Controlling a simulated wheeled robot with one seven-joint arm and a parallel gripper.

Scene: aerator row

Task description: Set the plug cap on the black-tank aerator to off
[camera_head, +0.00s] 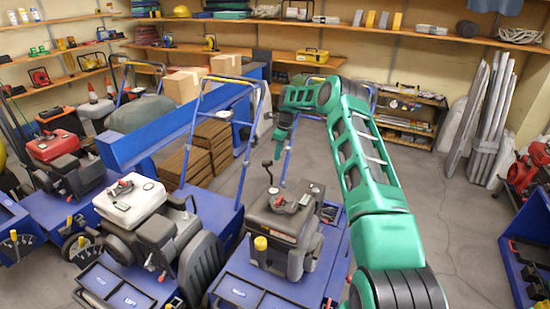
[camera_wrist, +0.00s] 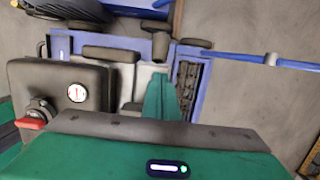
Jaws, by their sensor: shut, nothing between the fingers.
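The black-tank aerator (camera_head: 283,212) stands at the front centre, right of the white-tank one. Its black tank (camera_wrist: 60,82) fills the left of the wrist view, with a round white-and-red gauge (camera_wrist: 76,92) and a red switch (camera_wrist: 30,124). A dark knob on a stalk (camera_head: 267,164) rises at its far side. A dark cylindrical piece (camera_wrist: 160,45) is just beyond my fingertips in the wrist view; I cannot tell whether either is the plug cap. My gripper (camera_head: 279,137) points down above the machine's far side. Its fingers (camera_wrist: 158,78) are shut and empty.
The white-tank aerator (camera_head: 130,203) stands close on the left, and a red-tank machine (camera_head: 52,147) farther left. Blue handlebars (camera_head: 243,140) rise near my arm. Brown stacked slabs (camera_head: 207,150) lie behind. Grey floor (camera_head: 440,205) is open to the right.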

